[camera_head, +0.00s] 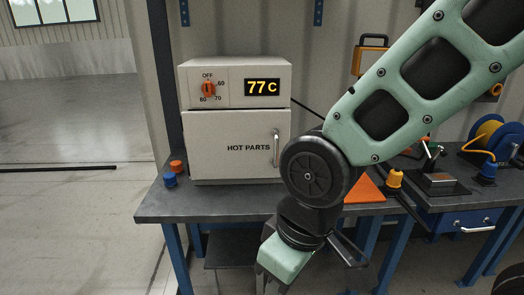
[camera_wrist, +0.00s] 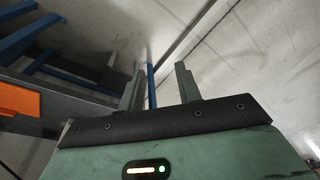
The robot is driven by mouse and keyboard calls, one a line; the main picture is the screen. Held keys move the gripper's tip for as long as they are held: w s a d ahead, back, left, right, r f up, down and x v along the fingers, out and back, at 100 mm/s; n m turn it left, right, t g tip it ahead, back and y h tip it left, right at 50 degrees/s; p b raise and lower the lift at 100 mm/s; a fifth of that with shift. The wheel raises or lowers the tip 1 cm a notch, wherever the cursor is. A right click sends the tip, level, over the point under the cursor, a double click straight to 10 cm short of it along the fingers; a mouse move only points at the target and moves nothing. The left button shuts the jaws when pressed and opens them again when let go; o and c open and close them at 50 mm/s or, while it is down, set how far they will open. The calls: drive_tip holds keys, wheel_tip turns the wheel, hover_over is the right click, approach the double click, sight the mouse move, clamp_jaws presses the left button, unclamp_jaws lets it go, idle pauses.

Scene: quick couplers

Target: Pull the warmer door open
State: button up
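The white warmer (camera_head: 235,80) stands on the workbench in the head view, with a lit display reading 77 C and an orange dial. Its door (camera_head: 225,145), marked HOT PARTS, looks closed. The vertical metal handle (camera_head: 277,147) is at the door's right side, just left of my arm's dark joint. My gripper (camera_wrist: 160,82) is open and empty in the wrist view, with a clear gap between its two fingers. In the head view my green hand hangs low in front of the bench edge, below the handle and apart from it.
The workbench (camera_head: 195,208) has blue legs. A blue knob and an orange knob (camera_head: 176,166) stand left of the warmer. An orange sheet (camera_head: 363,190), an orange-yellow coupler (camera_head: 394,179) and a hose reel (camera_head: 490,138) lie to the right. Open floor (camera_head: 75,220) is at left.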

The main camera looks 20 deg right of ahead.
drive_tip(key=w+f+m+t+y, duration=0.2)
drive_tip(key=w+f+m+t, duration=0.15)
drive_tip(key=w, duration=1.05)
drive_tip(key=m+t+h+b, duration=0.2)
drive_tip(key=m+t+h, duration=0.25)
drive_tip(key=t, duration=0.95)
approach(277, 152)
drive_tip(key=shift+g, duration=0.25)
drive_tip(key=w+p, duration=0.1)
drive_tip(key=w, duration=0.2)
drive_tip(key=w+p, duration=0.2)
drive_tip(key=w, duration=0.2)
drive_tip(key=w+p, duration=0.1)
drive_tip(key=w, duration=0.2)
drive_tip(key=shift+w+d+r+p, duration=0.2)
drive_tip(key=shift+w+r+p, duration=0.1)
drive_tip(key=shift+w, duration=0.1)
clamp_jaws()
